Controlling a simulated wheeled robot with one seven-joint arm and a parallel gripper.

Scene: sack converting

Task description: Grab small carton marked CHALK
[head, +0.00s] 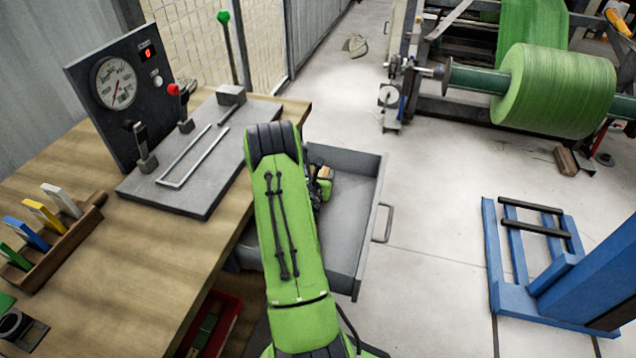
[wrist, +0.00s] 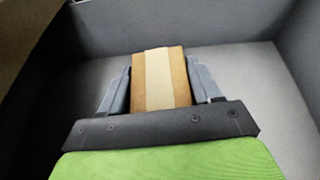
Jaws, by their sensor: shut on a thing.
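A small tan carton (wrist: 178,80) with a pale strip down its middle is between the fingers of my gripper (wrist: 160,88) in the wrist view. The gripper is shut on it, one finger against each side. No CHALK marking can be read on the faces that show. In the head view a small part of the carton (head: 325,182) shows beside my green arm, over the open grey drawer (head: 368,225). My arm hides most of the gripper there. I cannot tell whether the carton touches the drawer floor.
The drawer walls stand close around the gripper. A wooden bench (head: 150,240) carries a gauge panel (head: 115,85), levers and a rack of coloured tags (head: 50,245). A red bin (head: 215,325) is below. Clear floor (head: 430,190) lies to the right, before a blue frame (head: 530,290).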

